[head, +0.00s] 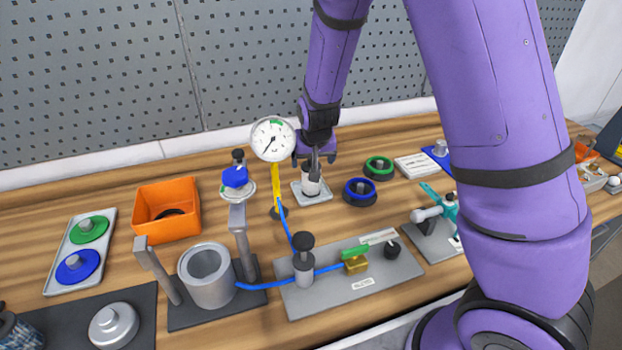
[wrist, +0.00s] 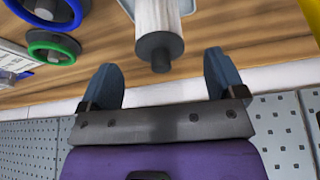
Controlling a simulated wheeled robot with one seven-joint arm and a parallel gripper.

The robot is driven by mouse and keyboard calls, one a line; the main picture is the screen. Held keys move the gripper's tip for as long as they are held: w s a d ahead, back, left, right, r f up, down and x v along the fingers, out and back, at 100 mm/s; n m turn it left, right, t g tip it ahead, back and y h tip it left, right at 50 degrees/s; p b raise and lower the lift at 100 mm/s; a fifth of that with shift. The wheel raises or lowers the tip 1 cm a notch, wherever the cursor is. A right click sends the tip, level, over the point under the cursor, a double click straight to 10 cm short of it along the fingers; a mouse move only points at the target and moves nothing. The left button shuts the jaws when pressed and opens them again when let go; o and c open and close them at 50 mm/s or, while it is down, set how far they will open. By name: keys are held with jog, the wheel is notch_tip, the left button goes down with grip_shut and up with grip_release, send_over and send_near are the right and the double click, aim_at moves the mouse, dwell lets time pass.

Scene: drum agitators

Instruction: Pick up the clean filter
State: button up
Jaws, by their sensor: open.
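A white cylindrical filter (head: 311,184) with a dark stub on top stands on a small light tray (head: 325,196) near the back of the bench. I take it as the clean filter. In the wrist view the filter (wrist: 157,18) is at the top centre, its dark stub pointing towards my gripper. My gripper (head: 315,158) is above the filter in the head view and partly hides its top. In the wrist view my gripper (wrist: 161,68) is open, with one finger to each side of the stub's end. Neither finger visibly touches it.
A pressure gauge (head: 273,139) on a yellow stem stands close left of my gripper. Blue-ringed (head: 360,192) and green-ringed (head: 378,168) parts sit to the right. An orange bin (head: 166,208) is further left. A grey fixture plate (head: 350,280) lies in front, with bare wood between.

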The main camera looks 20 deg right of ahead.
aim_at(311, 166)
jog(key=shift+w+d, duration=0.15)
jog(key=shift+w, duration=0.3)
jog(key=shift+x, duration=2.45)
jog(key=c, duration=1.1)
